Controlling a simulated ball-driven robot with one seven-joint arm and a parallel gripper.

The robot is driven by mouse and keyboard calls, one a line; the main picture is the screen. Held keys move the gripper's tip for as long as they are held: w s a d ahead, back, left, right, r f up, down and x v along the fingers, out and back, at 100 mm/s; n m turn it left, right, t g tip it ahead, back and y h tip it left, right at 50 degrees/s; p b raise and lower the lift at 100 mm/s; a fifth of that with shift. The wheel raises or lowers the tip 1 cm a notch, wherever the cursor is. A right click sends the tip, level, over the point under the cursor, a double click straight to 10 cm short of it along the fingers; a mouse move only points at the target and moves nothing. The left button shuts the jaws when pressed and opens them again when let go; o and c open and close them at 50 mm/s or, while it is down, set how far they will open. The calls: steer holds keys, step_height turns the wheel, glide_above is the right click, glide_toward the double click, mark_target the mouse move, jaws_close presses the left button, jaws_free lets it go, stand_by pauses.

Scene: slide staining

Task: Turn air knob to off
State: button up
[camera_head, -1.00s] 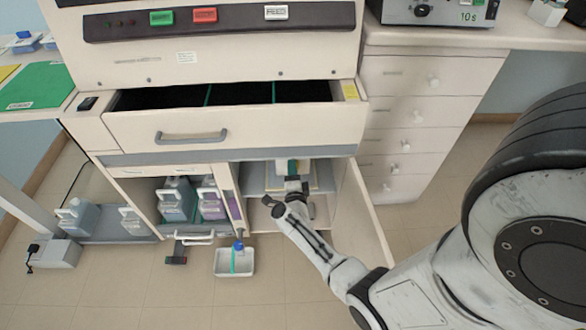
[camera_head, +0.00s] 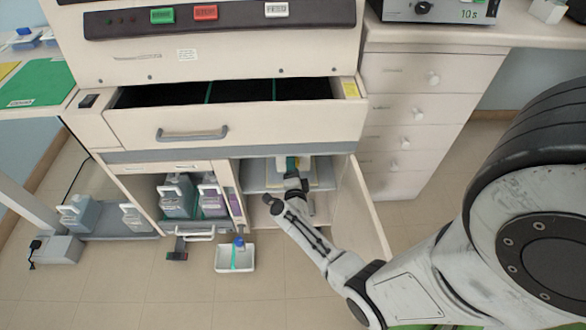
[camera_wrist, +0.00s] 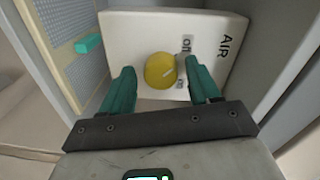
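The yellow air knob (camera_wrist: 160,70) sits on a white panel (camera_wrist: 122,27) lettered AIR, with smaller "off" and "on" marks beside the knob. In the wrist view the picture is turned, so the lettering runs sideways. A short pale mark shows on the knob's face; I cannot tell surely which word it points to. My gripper (camera_wrist: 163,74) is open, its two green fingers on either side of the knob, with gaps visible. In the head view my gripper (camera_head: 292,165) reaches into the open lower cabinet (camera_head: 262,212), where the knob is hard to make out.
The cabinet door (camera_head: 362,215) stands open right of my arm. An open drawer (camera_head: 235,125) overhangs the cabinet. Bottles (camera_head: 175,197) fill the left compartment. A white tray (camera_head: 235,258) with a blue-capped item is on the floor. A drawer unit (camera_head: 425,95) stands right.

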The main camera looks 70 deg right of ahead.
steer(key=shift+o, duration=0.2)
steer(key=p+v, duration=0.2)
steer(key=v, duration=0.8)
steer(key=shift+a+p, duration=0.35)
steer(key=shift+p, duration=0.05)
steer(key=shift+s, duration=0.1)
